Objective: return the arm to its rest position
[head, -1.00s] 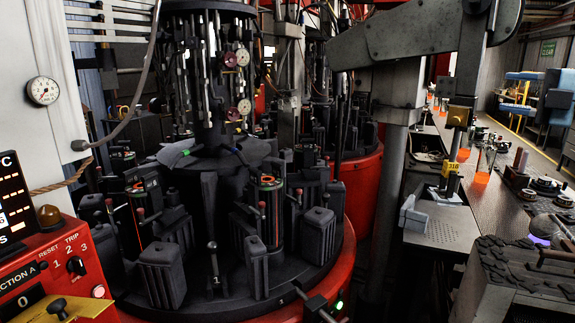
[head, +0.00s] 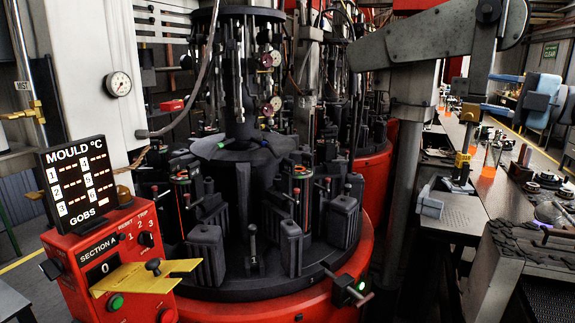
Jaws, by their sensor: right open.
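My right gripper (head: 488,92) is at the upper right, its blue-grey arm coming in from the right edge. Its two blue fingers point left, one above the other with a clear gap. It is open, and I see nothing held between them. It shows in front of the far aisle, above the long bench line as seen here; how far it is from the bench I cannot tell. My left gripper is not in view.
The dark mould machine (head: 252,262) with its red base fills the middle. A red control box (head: 128,240) stands left. A grey beam (head: 420,42) hangs just left of my gripper. A cluttered workbench (head: 500,255) is at lower right. The far aisle looks open.

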